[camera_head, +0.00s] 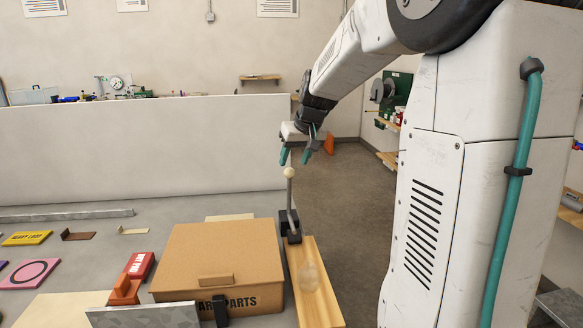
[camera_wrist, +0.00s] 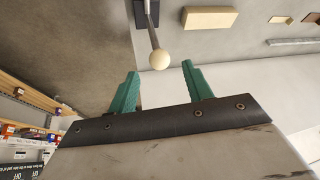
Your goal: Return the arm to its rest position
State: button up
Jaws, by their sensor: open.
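My gripper (camera_head: 296,156) hangs at the end of my arm, above and close to a lever with a pale ball knob (camera_head: 289,173). Its two green fingers are apart with nothing between them. In the wrist view my gripper (camera_wrist: 158,82) is also open, and the ball knob (camera_wrist: 159,60) shows just beyond the gap between the fingertips. I cannot tell the exact distance between fingers and knob. The lever's rod stands nearly upright from a dark base (camera_head: 290,228) at the table's right edge.
A brown cardboard parts box (camera_head: 225,250) sits left of the lever. A wooden board (camera_head: 313,285) with a clear rounded thing on it lies in front. A red block (camera_head: 138,266), a pink plate (camera_head: 30,273) and a metal bar (camera_head: 65,215) lie farther left. Open floor lies right of the table.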

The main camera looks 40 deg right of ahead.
jog(key=shift+s+r, duration=0.2)
jog(key=shift+r, duration=0.15)
dwell(0.3)
